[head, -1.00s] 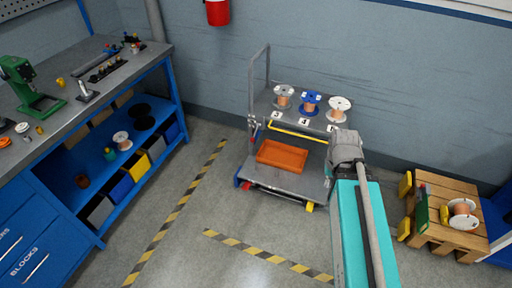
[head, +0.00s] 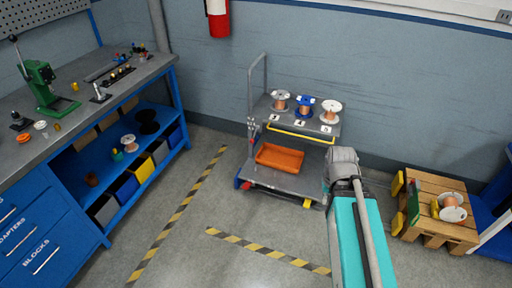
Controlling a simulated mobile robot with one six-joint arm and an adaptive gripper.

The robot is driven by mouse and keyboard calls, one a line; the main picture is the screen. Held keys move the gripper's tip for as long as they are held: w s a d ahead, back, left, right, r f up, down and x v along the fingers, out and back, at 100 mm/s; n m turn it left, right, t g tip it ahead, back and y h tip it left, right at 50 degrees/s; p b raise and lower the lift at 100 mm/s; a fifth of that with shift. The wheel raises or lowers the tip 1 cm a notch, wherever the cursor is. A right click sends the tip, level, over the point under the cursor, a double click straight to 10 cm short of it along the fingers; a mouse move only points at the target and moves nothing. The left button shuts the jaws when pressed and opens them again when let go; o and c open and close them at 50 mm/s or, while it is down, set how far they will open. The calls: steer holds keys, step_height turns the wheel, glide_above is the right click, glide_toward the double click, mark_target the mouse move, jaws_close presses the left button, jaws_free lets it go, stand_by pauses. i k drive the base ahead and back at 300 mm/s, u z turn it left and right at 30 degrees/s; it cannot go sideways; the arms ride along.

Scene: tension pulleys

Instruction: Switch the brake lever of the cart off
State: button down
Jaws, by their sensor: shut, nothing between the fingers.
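The grey cart (head: 290,179) stands against the back wall in the head view, with a tall push handle (head: 265,75) at its left end. A small red part (head: 246,185) shows low at its front left corner, by a blue wheel part. Small grey fittings (head: 251,128) sit on the handle post. Which of these is the brake lever, and its setting, I cannot tell at this size. My arm (head: 350,215) reaches up from the bottom, and its grey joint covers the cart's right front corner. My gripper is hidden or out of view.
The cart carries several spools (head: 305,107) on top and an orange tray (head: 280,157) below. A blue workbench (head: 60,210) stands left, a wooden pallet stand (head: 445,235) right. Striped floor tape (head: 270,255) lies in front. The floor left of the cart is clear.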

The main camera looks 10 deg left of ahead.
mark_target(252, 141)
steer(key=z, duration=0.2)
steer(key=i, duration=1.2)
steer(key=u, duration=0.35)
